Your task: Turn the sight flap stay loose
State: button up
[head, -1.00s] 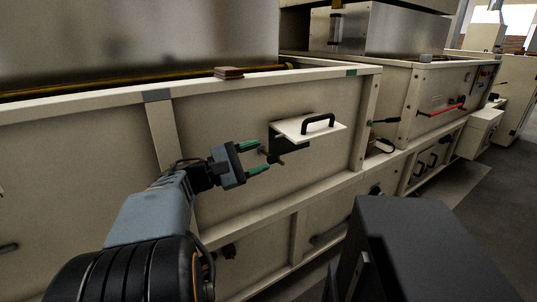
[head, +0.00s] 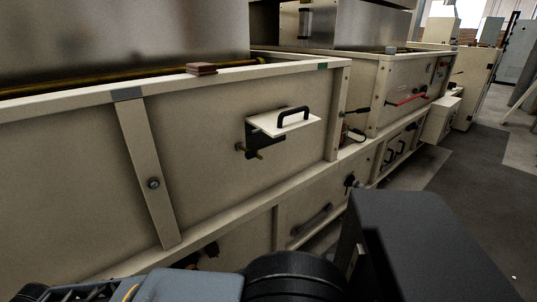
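The sight flap (head: 292,127) is a pale plate with a black arched handle, on the cream hopper wall right of the middle of the head view. It stands out from the wall, with a dark opening (head: 251,131) showing behind it. Whether the stay is tight or loose cannot be told. Nothing touches the flap or the stay. My arm crosses the bottom of the view, well below them, and my gripper's fingertips are not visible.
A dark red block (head: 201,69) lies on the hopper's top rim. A bolted upright strip (head: 149,174) runs down the wall left of the flap. Another hopper with a red lever (head: 408,99) stands farther right. Open grey floor (head: 480,190) lies at the right.

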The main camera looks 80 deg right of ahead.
aim_at(249, 154)
jog(key=z, duration=0.7)
jog(key=k, duration=0.1)
jog(key=z, duration=0.65)
